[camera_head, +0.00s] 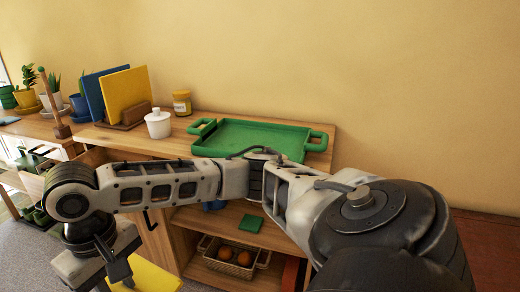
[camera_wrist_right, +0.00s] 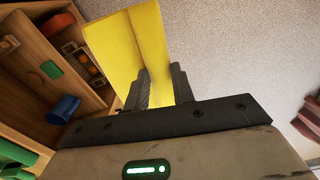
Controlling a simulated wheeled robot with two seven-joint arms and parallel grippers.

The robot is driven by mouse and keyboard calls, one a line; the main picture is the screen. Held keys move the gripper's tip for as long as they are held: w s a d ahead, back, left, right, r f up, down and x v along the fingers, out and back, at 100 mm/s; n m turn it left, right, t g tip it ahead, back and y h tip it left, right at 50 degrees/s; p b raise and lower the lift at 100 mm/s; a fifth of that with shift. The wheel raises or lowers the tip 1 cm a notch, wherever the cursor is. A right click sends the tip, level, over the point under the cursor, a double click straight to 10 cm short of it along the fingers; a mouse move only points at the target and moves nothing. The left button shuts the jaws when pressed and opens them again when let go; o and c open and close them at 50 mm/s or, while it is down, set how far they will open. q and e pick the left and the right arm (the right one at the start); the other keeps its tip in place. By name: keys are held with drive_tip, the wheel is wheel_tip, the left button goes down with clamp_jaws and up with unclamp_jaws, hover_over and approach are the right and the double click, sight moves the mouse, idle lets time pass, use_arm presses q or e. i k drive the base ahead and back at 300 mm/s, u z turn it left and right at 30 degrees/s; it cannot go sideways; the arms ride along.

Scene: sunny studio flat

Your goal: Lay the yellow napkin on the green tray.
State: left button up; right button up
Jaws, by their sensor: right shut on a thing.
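The green tray (camera_head: 255,137) with raised handles lies on top of the wooden cabinet, near the wall; nothing shows on its visible part. My right arm reaches across the view in front of it and hides part of its near edge. My right gripper (camera_head: 112,268) is low at the left, in front of the cabinet. It is shut on the yellow napkin (camera_head: 150,277), a flat folded sheet, mostly cut off by the lower frame edge. In the right wrist view, the napkin (camera_wrist_right: 128,50) stands out between the two fingers (camera_wrist_right: 160,88). My left gripper is not in view.
A white lidded pot (camera_head: 158,125), a yellow jar (camera_head: 182,103) and a wooden holder (camera_head: 127,118) with blue and yellow upright sheets stand left of the tray. Potted plants (camera_head: 50,92) are further left. Open shelves below hold a basket (camera_head: 232,262) and a green item (camera_head: 249,224).

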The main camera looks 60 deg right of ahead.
sight(236, 141)
drive_tip(key=k, duration=0.05)
drive_tip(key=z, duration=1.35)
